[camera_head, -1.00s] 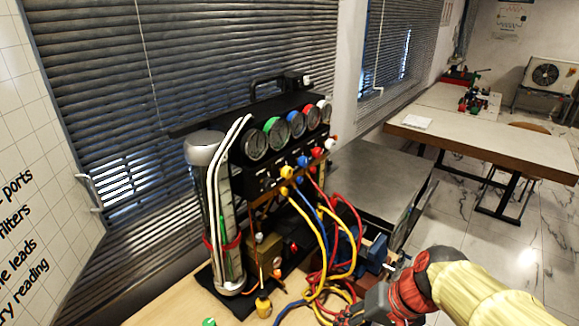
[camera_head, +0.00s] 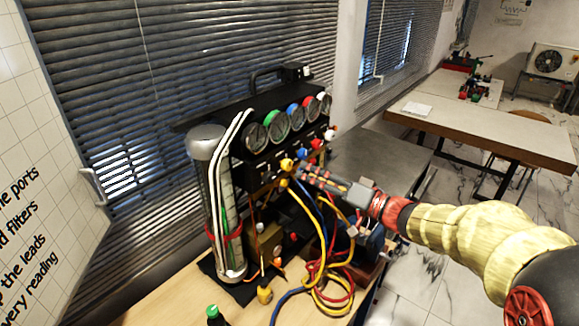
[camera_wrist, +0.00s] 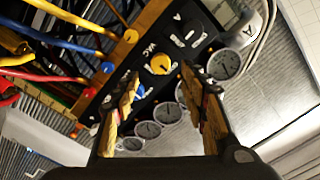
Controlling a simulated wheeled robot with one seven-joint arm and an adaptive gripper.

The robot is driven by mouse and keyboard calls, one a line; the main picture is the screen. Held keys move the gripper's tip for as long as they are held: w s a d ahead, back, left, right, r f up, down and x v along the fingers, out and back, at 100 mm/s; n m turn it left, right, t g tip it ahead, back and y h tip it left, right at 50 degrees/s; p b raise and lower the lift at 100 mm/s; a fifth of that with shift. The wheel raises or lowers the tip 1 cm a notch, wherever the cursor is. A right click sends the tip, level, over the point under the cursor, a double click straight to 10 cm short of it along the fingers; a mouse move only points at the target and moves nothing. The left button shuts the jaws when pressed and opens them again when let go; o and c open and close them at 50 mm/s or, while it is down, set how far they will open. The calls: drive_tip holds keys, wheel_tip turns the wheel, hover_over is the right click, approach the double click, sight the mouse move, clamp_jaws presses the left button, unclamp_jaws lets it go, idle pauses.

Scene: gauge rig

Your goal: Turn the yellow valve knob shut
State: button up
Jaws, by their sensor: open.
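The yellow valve knob (camera_head: 286,164) sits on the front of the black gauge rig, left of a blue knob (camera_head: 302,154). In the wrist view the yellow knob (camera_wrist: 160,64) shows near the "VAC" label, framed between my fingertips and just past them. My gripper (camera_head: 306,174) is in front of the panel, just right of the yellow knob. In the wrist view my gripper (camera_wrist: 160,76) has its fingers wide apart with nothing between the pads. I cannot tell the exact gap to the knob. The blue knob (camera_wrist: 139,91) is partly hidden by the left finger.
Red, blue and yellow hoses (camera_head: 318,262) hang below the panel under my gripper. A row of gauges (camera_head: 277,130) tops the rig. A clear cylinder (camera_head: 208,190) stands on its left. A green-capped bottle (camera_head: 214,314) stands at the table's front.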

sight(290, 166)
drive_tip(key=x, duration=0.7)
drive_tip(key=shift+w+a, duration=0.2)
drive_tip(key=shift+a, duration=0.1)
drive_tip(key=c, duration=0.3)
drive_tip(key=c, duration=0.8)
clamp_jaws()
